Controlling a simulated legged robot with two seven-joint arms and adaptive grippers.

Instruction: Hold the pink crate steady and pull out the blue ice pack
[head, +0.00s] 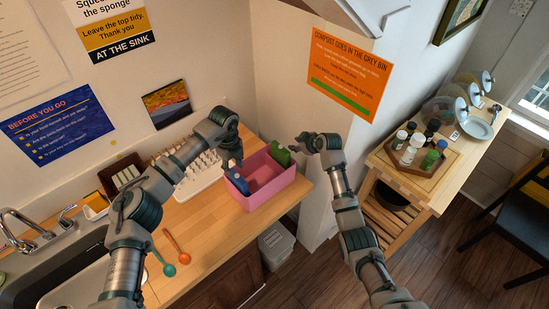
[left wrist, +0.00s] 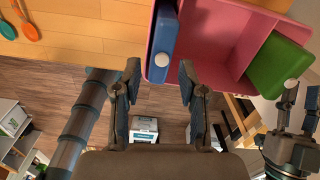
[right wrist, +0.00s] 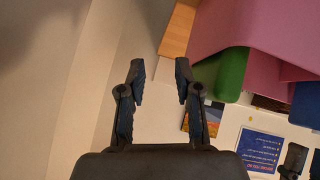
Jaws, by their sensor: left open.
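The pink crate (head: 283,185) stands on the wooden counter near its right end. The blue ice pack (head: 238,183) stands in its left end; it also shows in the left wrist view (left wrist: 163,42), with a white round cap. My left gripper (head: 231,165) is open above that end. In the left wrist view its fingertips (left wrist: 159,80) lie either side of the pack's near end, with no clear contact. My right gripper (head: 298,144) is open and empty, right of the crate's far end. In the right wrist view its fingertips (right wrist: 160,77) are apart from the crate (right wrist: 270,30).
A green pack (head: 281,155) stands at the crate's far end, near my right gripper. A white rack (head: 203,175) is left of the crate. An orange spoon (head: 177,246) and a teal spoon (head: 164,262) lie on the counter. A wall corner rises behind the crate.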

